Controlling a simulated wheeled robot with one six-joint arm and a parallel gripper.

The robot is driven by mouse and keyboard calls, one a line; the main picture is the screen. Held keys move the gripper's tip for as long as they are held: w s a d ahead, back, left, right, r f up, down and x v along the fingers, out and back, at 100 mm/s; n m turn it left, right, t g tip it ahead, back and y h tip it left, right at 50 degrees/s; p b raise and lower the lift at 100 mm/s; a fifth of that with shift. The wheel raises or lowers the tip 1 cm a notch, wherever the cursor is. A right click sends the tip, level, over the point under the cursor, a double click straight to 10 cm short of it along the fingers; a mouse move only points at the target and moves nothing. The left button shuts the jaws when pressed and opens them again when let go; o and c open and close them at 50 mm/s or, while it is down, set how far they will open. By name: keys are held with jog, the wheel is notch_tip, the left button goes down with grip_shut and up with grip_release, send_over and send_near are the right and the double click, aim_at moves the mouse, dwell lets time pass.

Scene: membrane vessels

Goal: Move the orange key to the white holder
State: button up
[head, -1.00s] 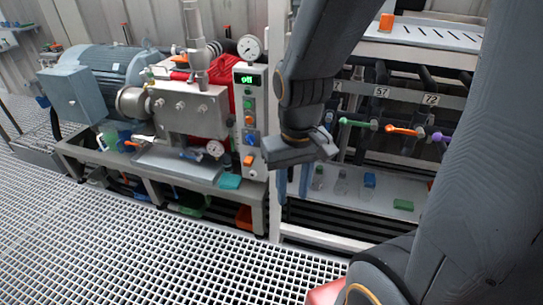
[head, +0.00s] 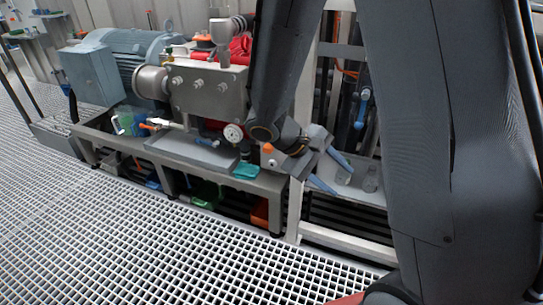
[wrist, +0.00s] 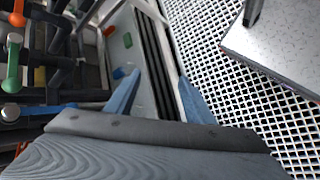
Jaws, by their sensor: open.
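My gripper (head: 345,182) has two blue fingers, spread apart with nothing between them, over the front of the pale lower shelf (head: 335,205). The fingers also show in the wrist view (wrist: 160,76), pointing along the shelf. An orange valve handle (wrist: 17,18) is at the upper left. I cannot make out a white holder for certain.
A green block (wrist: 127,41) and a blue piece (wrist: 118,73) lie on the shelf. A pump bench (head: 190,150) is at the left, with a white rack post (head: 303,110) beside my arm. Grated floor (head: 120,230) is open in front.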

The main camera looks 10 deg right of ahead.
jog(key=w+f+n+t+h+b, duration=0.2)
jog(key=w+f+h+b, duration=0.15)
jog(key=w+f, duration=0.4)
jog(key=n+t+y+b, duration=0.2)
jog(key=n+t+b, duration=0.3)
jog(key=t+b, duration=0.8)
send_near(267, 152)
jog(key=p+x, duration=0.2)
jog(key=x, duration=0.1)
jog(key=shift+s+a+t, duration=0.1)
jog(key=shift+a+t, duration=0.05)
jog(key=shift+t, duration=0.15)
jog(key=shift+b+x, duration=1.6)
jog(key=shift+x, duration=2.9)
